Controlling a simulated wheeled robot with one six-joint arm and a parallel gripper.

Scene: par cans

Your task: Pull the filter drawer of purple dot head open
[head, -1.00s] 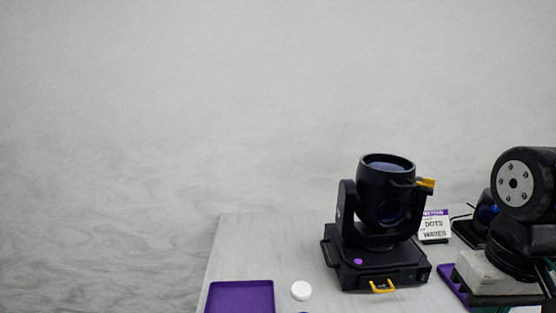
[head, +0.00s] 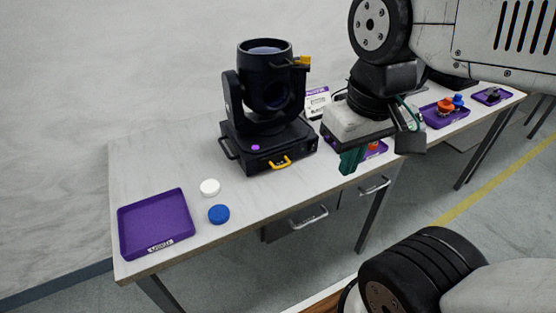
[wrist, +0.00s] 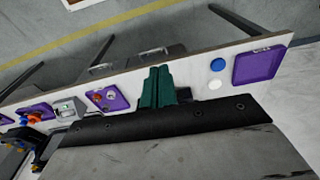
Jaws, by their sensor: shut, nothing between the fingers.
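The purple dot head (head: 266,105) is a black moving-head light standing upright on the white table, with a purple dot (head: 255,147) on its base. A yellow handle (head: 281,162) sits low on the front of the base, and a smaller yellow tab (head: 303,61) sticks out at the upper right of the head. I cannot tell whether a drawer is out. My gripper (head: 350,162) has green fingers, shut and empty, to the right of the light and apart from it. In the wrist view the green fingers (wrist: 157,84) are together over the table edge; the light is not visible there.
A purple tray (head: 155,222) lies at the table's left end, with a white disc (head: 210,187) and a blue disc (head: 219,214) beside it. A small sign (head: 317,100) stands behind the light. More purple trays (head: 445,113) hold parts at the right.

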